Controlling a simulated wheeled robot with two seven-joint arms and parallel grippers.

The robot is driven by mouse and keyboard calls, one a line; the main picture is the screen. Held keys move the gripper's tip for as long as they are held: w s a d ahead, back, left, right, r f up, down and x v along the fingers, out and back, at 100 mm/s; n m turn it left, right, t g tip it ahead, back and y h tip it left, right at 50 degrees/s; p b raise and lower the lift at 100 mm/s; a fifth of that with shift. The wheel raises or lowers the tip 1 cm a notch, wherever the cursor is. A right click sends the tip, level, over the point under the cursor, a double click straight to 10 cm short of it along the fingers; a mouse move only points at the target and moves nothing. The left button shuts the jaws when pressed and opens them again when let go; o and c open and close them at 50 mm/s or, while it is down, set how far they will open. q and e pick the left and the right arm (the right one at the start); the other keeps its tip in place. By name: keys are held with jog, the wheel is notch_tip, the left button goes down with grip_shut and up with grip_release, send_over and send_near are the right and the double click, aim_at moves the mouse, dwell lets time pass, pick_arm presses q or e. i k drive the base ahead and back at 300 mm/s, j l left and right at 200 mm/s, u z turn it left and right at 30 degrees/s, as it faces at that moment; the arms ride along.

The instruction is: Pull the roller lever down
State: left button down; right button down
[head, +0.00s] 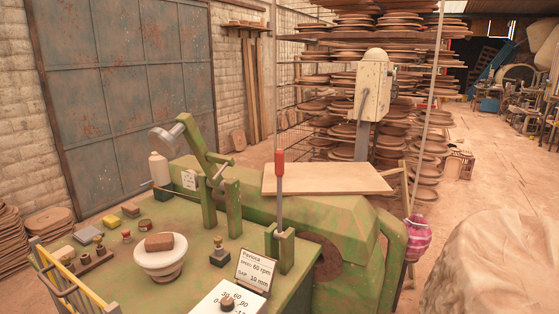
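A lever with a red grip (280,156) and a grey shaft stands upright in a green bracket (280,248) on the green machine. Behind it to the left, a green hinged arm (194,140) leans up to the left and ends in a grey, round head (167,138). I cannot tell for certain which of these two is the roller lever. The arm sits on green uprights on the machine bench (205,279). Neither of my grippers shows in the head view, and nothing touches either lever.
A white bowl with a brown block (159,242) stands on the bench. A small sign (255,271) and a dial box (222,301) stand at the front. A flat board (325,179) lies behind the red-gripped lever. A pink bundle (418,238) hangs at right.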

aim_at(278, 153)
jog(key=i+l+u, duration=0.2)
jog(key=l, duration=0.15)
jog(key=i+l+u, duration=0.2)
jog(key=l, duration=0.15)
jog(key=i+l+u, duration=0.2)
jog(key=l, duration=0.15)
jog(key=l+u, duration=0.2)
jog(key=l, duration=0.2)
jog(key=i+l+u, duration=0.25)
jog(key=l+u, duration=0.15)
jog(key=l, duration=0.4)
jog(key=i+l+u, duration=0.15)
jog(key=l+u, duration=0.2)
jog(key=l, duration=0.55)
jog(key=l+u, duration=0.4)
jog(key=l, duration=0.45)
